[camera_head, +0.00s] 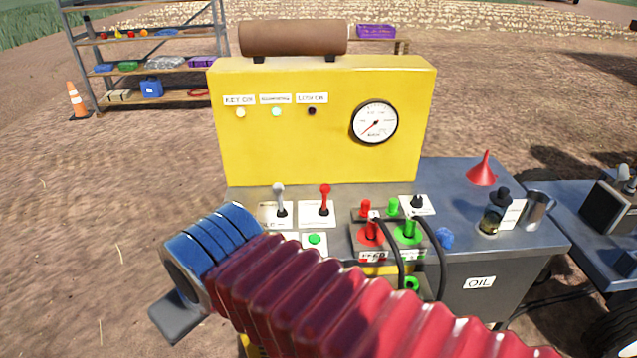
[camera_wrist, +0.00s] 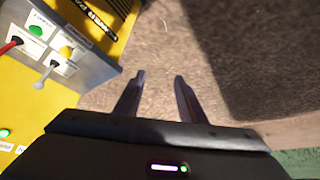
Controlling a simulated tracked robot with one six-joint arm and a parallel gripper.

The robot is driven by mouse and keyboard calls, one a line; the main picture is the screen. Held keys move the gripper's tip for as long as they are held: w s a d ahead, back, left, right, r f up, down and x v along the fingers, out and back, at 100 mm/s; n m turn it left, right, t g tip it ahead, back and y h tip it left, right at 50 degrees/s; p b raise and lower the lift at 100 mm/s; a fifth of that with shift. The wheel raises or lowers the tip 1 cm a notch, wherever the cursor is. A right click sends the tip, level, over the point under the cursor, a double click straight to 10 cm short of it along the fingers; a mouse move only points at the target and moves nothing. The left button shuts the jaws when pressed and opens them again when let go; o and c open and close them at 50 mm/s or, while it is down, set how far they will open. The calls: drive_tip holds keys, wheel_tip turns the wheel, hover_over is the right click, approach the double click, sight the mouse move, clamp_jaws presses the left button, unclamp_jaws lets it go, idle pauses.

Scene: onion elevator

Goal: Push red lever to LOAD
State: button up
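The red lever (camera_head: 325,200) stands upright on a white plate on the grey control bench, in front of the yellow panel. Its plate's writing is too small to read. Its red handle (camera_wrist: 11,45) also shows at the left edge of the wrist view. A grey-knobbed lever (camera_head: 279,197) stands just left of it. My gripper (camera_wrist: 158,77) is open and empty, its two fingers apart over bare ground beside the bench. In the head view, my arm reaches left in front of the bench, and only a grey part at its end shows; the fingers are hidden.
A green button (camera_head: 314,239) sits in front of the red lever. Red and green hose couplings (camera_head: 370,233) with black hoses stand to its right. A red funnel (camera_head: 483,169), small bottle (camera_head: 495,212) and metal cup (camera_head: 537,208) are further right. Open ground lies left of the bench.

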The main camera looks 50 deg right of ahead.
drive_tip(key=shift+o, duration=0.7)
drive_tip(key=shift+w+d, duration=0.25)
drive_tip(key=w+d+f+m+t+h, duration=0.25)
drive_tip(key=w+d, duration=0.45)
drive_tip(key=d, duration=0.6)
drive_tip(key=w+d+f+m+t+h, duration=0.25)
drive_tip(key=w+d, duration=0.45)
drive_tip(key=d, duration=0.6)
drive_tip(key=m+t+h, duration=0.3)
drive_tip(key=t+h, duration=0.1)
drive_tip(key=h, duration=0.1)
approach(325, 198)
wheel_tip(325, 198, up, 3)
drive_tip(key=shift+s+a+r, duration=0.2)
drive_tip(key=shift+s+a, duration=0.1)
drive_tip(key=shift+a, duration=0.05)
drive_tip(key=x, duration=1.4)
drive_tip(key=shift+r, duration=0.2)
